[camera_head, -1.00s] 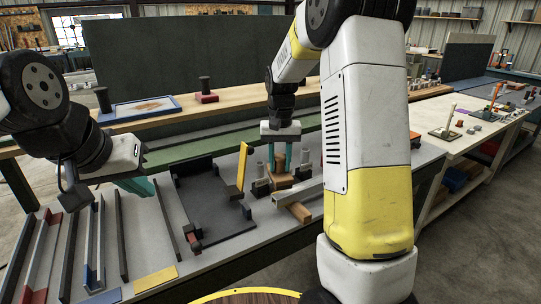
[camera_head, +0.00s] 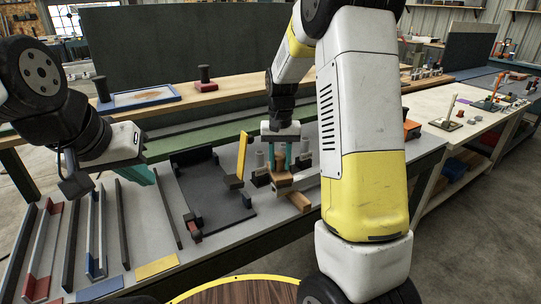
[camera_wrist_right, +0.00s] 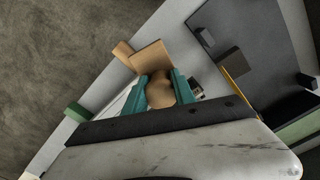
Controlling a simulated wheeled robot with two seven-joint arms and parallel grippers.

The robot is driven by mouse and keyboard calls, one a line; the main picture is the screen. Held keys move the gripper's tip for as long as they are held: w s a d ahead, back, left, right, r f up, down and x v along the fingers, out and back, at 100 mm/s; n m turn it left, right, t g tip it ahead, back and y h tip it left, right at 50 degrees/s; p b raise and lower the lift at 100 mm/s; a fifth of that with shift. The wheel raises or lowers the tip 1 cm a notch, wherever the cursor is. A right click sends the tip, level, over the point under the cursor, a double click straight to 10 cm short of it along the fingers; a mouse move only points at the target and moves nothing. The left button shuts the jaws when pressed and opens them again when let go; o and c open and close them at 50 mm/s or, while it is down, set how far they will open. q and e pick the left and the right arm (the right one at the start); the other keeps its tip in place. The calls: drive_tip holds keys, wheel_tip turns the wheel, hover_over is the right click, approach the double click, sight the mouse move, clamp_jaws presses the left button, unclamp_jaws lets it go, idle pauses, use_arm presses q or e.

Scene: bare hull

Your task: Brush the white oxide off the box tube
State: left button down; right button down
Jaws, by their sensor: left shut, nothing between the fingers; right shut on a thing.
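My right gripper (camera_head: 282,152) is shut on a tan wooden brush (camera_head: 284,184) above the bench. In the right wrist view the teal fingers (camera_wrist_right: 158,92) clasp its rounded wooden handle (camera_wrist_right: 159,90). The pale grey box tube (camera_head: 308,184) lies among the dark clamps, partly hidden by the brush and my right arm. I cannot tell whether the bristles touch it, and no white oxide can be made out. My left gripper (camera_head: 142,175) is shut and empty over the left part of the bench.
A wooden block (camera_head: 299,201) sticks out in front of the tube. Several long bars and a yellow plate (camera_head: 157,267) lie at the left. A green rail (camera_head: 180,146) runs behind.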

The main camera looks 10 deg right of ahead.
sight(300, 177)
drive_tip(key=shift+f, duration=1)
